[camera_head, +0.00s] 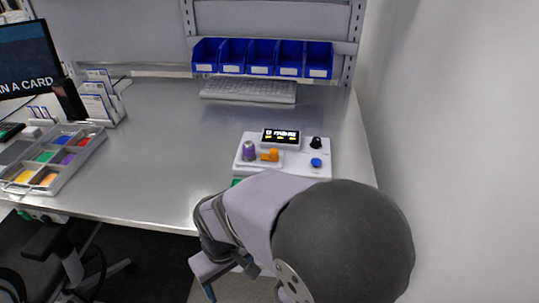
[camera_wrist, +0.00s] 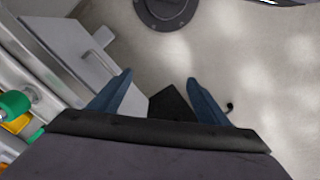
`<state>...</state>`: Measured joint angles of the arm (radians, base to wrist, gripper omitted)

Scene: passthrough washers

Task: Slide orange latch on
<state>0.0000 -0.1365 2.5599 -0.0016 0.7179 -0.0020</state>
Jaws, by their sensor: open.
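An orange latch (camera_head: 270,155) sits on a white control box (camera_head: 305,168) on the metal table. The box also carries a purple knob (camera_head: 249,151), a black knob (camera_head: 316,143), a blue button (camera_head: 316,162) and a small lit display (camera_head: 281,137). My gripper is open and empty; its two blue fingers (camera_wrist: 156,93) point over the floor in the wrist view. In the head view my arm is in front of the table's near edge, below the box. The latch cannot be made out with certainty in the wrist view.
Blue bins (camera_head: 261,57) line the back above a keyboard (camera_head: 248,91). A tray of coloured cards (camera_head: 47,164) and a card rack (camera_head: 99,98) are at left. A wall (camera_head: 450,100) bounds the right. The table's middle (camera_head: 165,140) is clear.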

